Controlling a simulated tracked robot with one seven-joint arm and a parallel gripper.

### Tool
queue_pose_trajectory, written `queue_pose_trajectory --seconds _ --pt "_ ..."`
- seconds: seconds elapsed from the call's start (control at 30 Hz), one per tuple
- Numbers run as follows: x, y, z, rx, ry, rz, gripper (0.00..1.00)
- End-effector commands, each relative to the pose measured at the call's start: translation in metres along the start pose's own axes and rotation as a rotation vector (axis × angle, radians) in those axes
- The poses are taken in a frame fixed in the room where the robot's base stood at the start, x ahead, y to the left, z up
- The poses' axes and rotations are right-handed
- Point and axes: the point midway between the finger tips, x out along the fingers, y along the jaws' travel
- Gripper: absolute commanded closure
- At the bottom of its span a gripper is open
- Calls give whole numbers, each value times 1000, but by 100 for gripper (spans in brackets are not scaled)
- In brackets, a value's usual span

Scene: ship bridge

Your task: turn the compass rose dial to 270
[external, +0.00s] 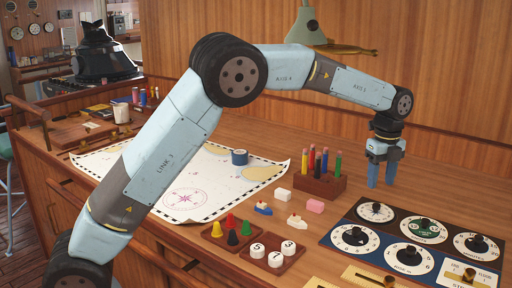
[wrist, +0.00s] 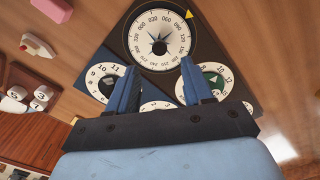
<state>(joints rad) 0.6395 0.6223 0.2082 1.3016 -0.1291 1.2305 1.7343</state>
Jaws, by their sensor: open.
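The compass rose dial (external: 366,216) is a white disc with a dark knob, at the back left corner of the dark dial panel. In the wrist view the dial (wrist: 158,58) shows degree numbers around a dark pointed rose, with a yellow triangle (wrist: 189,14) on the panel at its upper right. My gripper (external: 381,184) is open and empty, pointing down above and behind the dial. In the wrist view my gripper's (wrist: 159,65) two fingers lie apart below the dial, not touching its knob.
Several other knobbed dials share the panel, including one at front left (external: 345,240) and a green-centred one (external: 433,236). A wooden pencil holder (external: 318,186) stands left of my gripper. Small ship models, an eraser (external: 315,206) and a chart (external: 190,180) lie farther left.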

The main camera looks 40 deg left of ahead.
Motion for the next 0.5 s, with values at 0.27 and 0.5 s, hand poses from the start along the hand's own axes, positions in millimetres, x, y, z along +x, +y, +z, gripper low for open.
queue_pose_trajectory --seconds 0.27,0.5 --pt "46 0 0 -1 -2 2 49" --pt "66 0 1 -3 -1 0 49"
